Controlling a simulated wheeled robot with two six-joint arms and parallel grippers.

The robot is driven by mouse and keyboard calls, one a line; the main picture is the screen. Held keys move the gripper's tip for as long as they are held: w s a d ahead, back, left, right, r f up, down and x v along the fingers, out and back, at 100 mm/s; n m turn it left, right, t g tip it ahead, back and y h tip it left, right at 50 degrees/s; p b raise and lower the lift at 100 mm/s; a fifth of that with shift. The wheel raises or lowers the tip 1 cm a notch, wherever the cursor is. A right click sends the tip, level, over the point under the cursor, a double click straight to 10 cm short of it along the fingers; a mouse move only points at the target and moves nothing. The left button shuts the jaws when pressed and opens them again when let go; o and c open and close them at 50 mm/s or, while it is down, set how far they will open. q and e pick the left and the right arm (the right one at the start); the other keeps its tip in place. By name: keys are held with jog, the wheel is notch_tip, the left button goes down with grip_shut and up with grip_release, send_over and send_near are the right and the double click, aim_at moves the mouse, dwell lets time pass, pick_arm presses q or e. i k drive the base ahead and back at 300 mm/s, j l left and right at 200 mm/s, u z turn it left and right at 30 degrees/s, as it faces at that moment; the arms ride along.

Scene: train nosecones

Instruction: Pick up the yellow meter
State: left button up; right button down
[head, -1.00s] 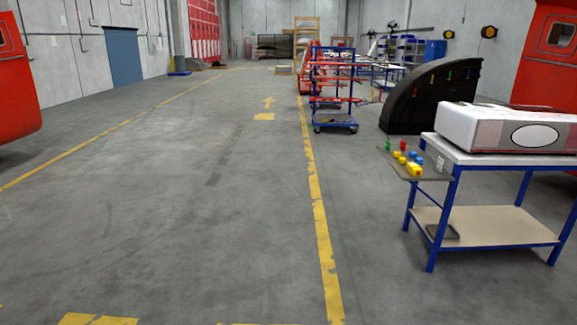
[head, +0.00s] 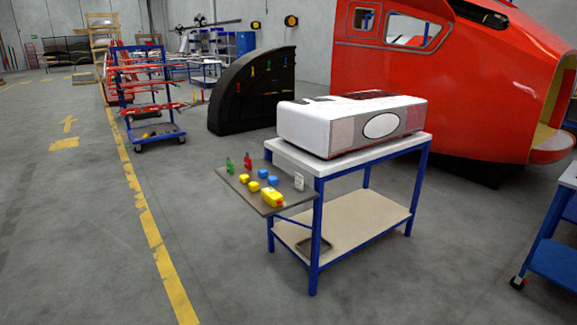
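The yellow meter (head: 272,197) appears to be the larger yellow block with a reddish mark, lying near the front edge of a small grey side shelf (head: 237,188). The shelf juts from the left side of a blue-legged workbench (head: 316,240). Two smaller yellow pieces (head: 253,187) lie just behind it, with blue pieces (head: 273,181) beside them. A green bottle-like item (head: 229,165) and a red one (head: 247,161) stand at the back of the shelf. Neither of my grippers shows in the head view.
A white and grey nosecone part (head: 310,127) lies on the bench top. A black curved panel (head: 250,95) and a blue trolley (head: 155,135) stand behind. A red train nose (head: 480,85) fills the back right, and another blue trolley (head: 555,240) stands at right. The floor at left is clear.

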aim_at(270, 196)
jog(key=i+l+z, duration=0.15)
jog(key=i+z, duration=0.3)
jog(key=i, duration=0.4)
jog(key=i+j+z, duration=0.1)
jog(key=i+z, duration=0.3)
jog(key=i, duration=0.45)
